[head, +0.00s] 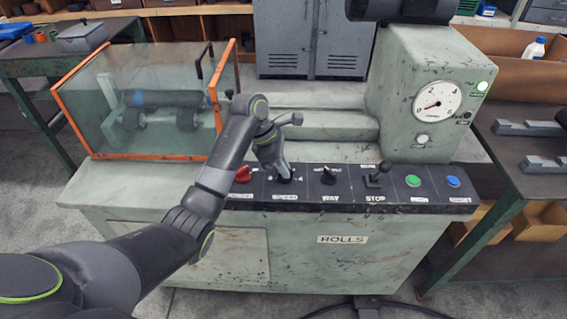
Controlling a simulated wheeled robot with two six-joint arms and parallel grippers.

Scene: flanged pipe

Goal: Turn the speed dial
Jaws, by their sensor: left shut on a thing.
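The speed dial (285,180) is a small dark knob on the black control panel, above the label "SPEED". It is mostly hidden by my left gripper. My left gripper (282,172) comes down over the dial from above, and its fingers are shut on it. The dial's pointer angle cannot be made out. My right gripper is not in view.
A red knob (243,174) is close left of the dial. A black "WAY" knob (325,175), a lever (376,178), a green button (413,181) and a blue button (453,181) are to the right. A round gauge (437,99) and an orange-framed guard (150,157) stand behind.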

